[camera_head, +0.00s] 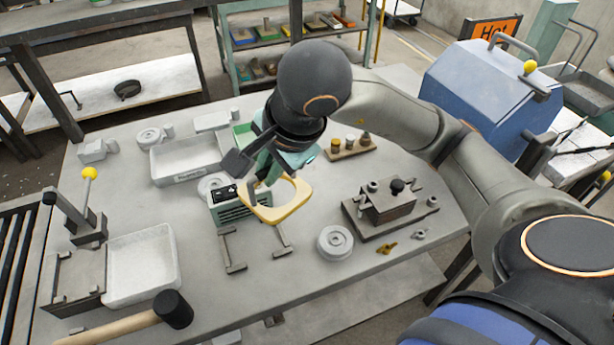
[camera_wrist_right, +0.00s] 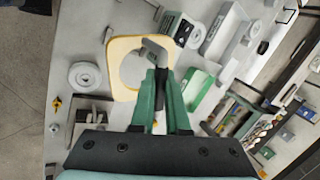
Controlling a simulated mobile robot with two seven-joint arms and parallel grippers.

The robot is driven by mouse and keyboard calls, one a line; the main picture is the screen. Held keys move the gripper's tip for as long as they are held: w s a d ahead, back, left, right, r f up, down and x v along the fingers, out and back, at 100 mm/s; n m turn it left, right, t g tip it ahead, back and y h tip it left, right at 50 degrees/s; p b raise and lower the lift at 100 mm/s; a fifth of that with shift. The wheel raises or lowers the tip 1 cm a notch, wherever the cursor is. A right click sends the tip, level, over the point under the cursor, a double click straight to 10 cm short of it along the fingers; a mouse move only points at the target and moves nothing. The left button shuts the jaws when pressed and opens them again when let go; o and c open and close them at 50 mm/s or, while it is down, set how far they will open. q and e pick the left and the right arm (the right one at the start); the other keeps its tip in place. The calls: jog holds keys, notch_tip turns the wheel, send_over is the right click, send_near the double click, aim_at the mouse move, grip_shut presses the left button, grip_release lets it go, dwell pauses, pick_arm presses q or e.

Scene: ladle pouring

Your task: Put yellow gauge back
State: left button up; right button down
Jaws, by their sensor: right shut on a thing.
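The yellow gauge (camera_head: 282,213) is a flat, pale yellow frame with a large opening in its middle. My right gripper (camera_head: 264,184) is shut on one side of it and holds it above the grey table, in front of a small green and black box (camera_head: 228,208). In the right wrist view the gauge (camera_wrist_right: 116,72) extends beyond the green fingers of my right gripper (camera_wrist_right: 158,85), with the table showing through its opening. A low metal stand with two bars (camera_head: 233,252) is on the table just below and in front of the gauge. My left gripper is not in view.
A round grey disc (camera_head: 335,243) and a metal fixture (camera_head: 388,206) stand to the right. A white tray (camera_head: 186,160) lies behind and another tray (camera_head: 143,267) at left. A black-headed mallet (camera_head: 173,309) lies at front left.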

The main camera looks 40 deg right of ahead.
jog(key=w+d+f, duration=0.5)
jog(key=d+f, duration=0.1)
jog(key=d, duration=0.1)
jog(key=w+d+f, duration=0.3)
jog(key=shift+w+d+f+p, duration=0.2)
jog(key=shift+w+f+p, duration=0.1)
jog(key=shift+w, duration=0.05)
jog(key=shift+w+d+f+p, duration=0.1)
jog(key=shift+f+p, duration=0.2)
jog(key=shift+f, duration=1.35)
jog(key=c, duration=0.9)
grip_release()
jog(key=v, duration=1.2)
